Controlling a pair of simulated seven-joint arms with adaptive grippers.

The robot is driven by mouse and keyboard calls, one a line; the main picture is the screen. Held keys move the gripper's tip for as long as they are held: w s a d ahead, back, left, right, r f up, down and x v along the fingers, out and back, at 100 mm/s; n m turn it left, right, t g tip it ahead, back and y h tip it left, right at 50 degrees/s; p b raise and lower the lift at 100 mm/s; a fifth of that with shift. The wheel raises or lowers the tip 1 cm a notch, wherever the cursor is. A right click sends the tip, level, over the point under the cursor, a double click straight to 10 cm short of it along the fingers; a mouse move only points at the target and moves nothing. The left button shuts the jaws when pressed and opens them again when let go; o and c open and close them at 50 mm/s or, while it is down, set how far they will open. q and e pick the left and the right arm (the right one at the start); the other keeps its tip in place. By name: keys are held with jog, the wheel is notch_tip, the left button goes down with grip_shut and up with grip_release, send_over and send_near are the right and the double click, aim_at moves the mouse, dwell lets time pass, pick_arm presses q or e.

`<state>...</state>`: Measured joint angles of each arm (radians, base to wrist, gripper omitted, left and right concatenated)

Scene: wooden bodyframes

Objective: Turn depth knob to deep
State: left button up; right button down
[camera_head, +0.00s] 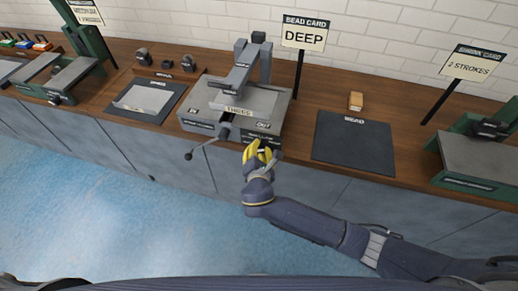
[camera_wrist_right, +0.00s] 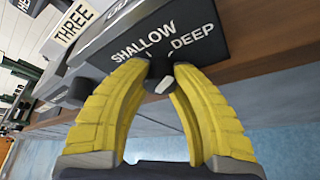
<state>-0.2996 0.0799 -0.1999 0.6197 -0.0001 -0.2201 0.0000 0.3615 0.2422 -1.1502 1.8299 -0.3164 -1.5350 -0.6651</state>
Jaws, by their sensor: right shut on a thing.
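The depth knob (camera_wrist_right: 160,76) is a dark knob with a light end on the front of the bead machine (camera_head: 262,103). The words SHALLOW and DEEP are printed above it in the right wrist view. My right gripper (camera_wrist_right: 158,72) has its yellow fingers closed around the knob, one on each side. In the head view my right gripper (camera_head: 261,152) is at the machine's front right corner and hides the knob. The card (camera_head: 304,34) behind the machine reads BEAD CARD, DEEP. My left gripper is not in view.
A lever with a ball end (camera_head: 189,156) sticks out from the machine's front left. A dark mat (camera_head: 353,150) lies to the right on the wooden counter, with a small wooden block (camera_head: 356,101) behind it. Another machine (camera_head: 480,165) stands at far right. The floor in front is clear.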

jog(key=shift+r, duration=0.1)
dwell(0.3)
jog(key=c, duration=1)
grip_release()
jog(key=v, duration=1.2)
jog(key=shift+d, duration=0.15)
